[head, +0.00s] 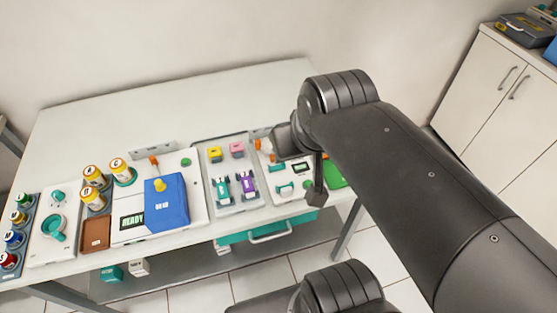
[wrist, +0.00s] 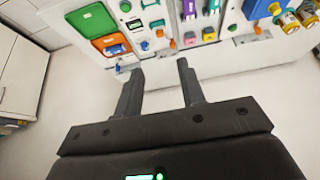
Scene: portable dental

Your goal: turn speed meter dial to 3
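A white meter panel (head: 275,178) with a small display (head: 302,167) lies at the right part of the table. It carries a teal knob-like part (head: 285,188) and a small green button (head: 308,184). I cannot tell which part is the speed dial, and no number on a dial is readable. The panel's display also shows in the wrist view (wrist: 135,25), with a teal part (wrist: 157,22) beside it. My gripper (wrist: 160,66) is open, with nothing between its fingers, apart from the panel. In the head view my arm hides the panel's back right part.
A grey tray with teal and purple items (head: 233,207) lies left of the panel. Further left are a blue box (head: 166,203) on a READY device and several bottles. A green tray (wrist: 90,20) and an orange tray (wrist: 110,45) flank the panel. The table's back is clear.

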